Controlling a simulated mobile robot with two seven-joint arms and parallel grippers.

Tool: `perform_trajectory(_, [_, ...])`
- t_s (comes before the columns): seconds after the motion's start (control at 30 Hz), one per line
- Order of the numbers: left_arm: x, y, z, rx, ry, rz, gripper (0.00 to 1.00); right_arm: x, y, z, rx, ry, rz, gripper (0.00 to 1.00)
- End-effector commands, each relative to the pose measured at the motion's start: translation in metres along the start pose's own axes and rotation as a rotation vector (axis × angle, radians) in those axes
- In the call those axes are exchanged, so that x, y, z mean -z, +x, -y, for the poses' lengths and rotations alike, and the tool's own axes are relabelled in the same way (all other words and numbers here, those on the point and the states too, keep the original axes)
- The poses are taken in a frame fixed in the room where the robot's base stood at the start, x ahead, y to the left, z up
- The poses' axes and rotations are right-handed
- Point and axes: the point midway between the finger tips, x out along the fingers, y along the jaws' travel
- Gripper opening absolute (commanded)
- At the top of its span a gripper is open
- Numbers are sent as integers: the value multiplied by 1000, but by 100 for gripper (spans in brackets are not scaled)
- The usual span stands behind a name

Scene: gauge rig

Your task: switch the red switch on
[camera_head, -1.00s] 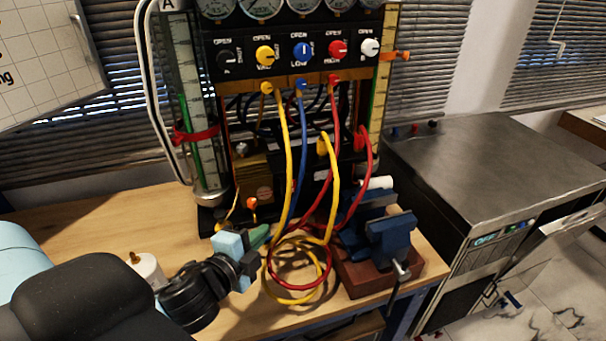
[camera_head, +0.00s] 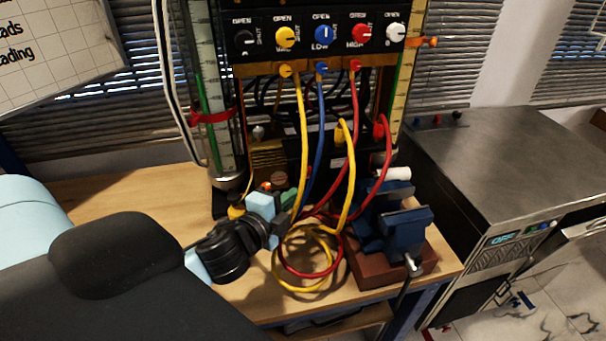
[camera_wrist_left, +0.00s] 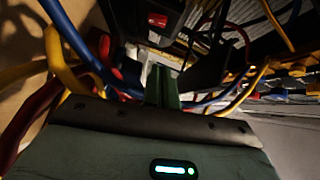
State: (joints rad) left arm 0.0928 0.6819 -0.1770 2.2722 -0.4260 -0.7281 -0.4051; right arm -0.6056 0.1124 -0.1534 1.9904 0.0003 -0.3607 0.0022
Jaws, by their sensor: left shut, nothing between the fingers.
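In the left wrist view a small red part (camera_wrist_left: 157,19), which looks like the red switch, sits on the face of a black box (camera_wrist_left: 146,36). Whether it is on or off cannot be told. In the head view the switch is not clearly visible behind the hoses and my gripper. My left gripper (camera_head: 292,197) has green fingers, shut and empty, low in front of the rig beside the hoses. In the left wrist view its fingers (camera_wrist_left: 163,84) point toward the black box, just below the red part; contact cannot be made out. My right gripper is not in view.
Yellow (camera_head: 303,130), blue (camera_head: 319,130) and red (camera_head: 387,160) hoses hang before the rig and coil on the wooden bench (camera_head: 130,195), close to my gripper. A blue vise (camera_head: 405,232) stands to the right. Coloured valve knobs, including a red one (camera_head: 361,35), line the panel above.

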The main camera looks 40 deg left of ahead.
Motion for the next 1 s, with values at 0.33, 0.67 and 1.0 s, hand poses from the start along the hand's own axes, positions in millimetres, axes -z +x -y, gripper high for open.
perform_trajectory(0.33, [0, 57, 2, 3, -1, 1, 0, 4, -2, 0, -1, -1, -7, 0])
perform_trajectory(0.67, [-21, 93, 0, 0, 0, 1, 0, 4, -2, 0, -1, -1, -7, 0])
perform_trajectory(1.0, [-28, 100, 0, 0, 0, 0, 0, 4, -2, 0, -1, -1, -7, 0])
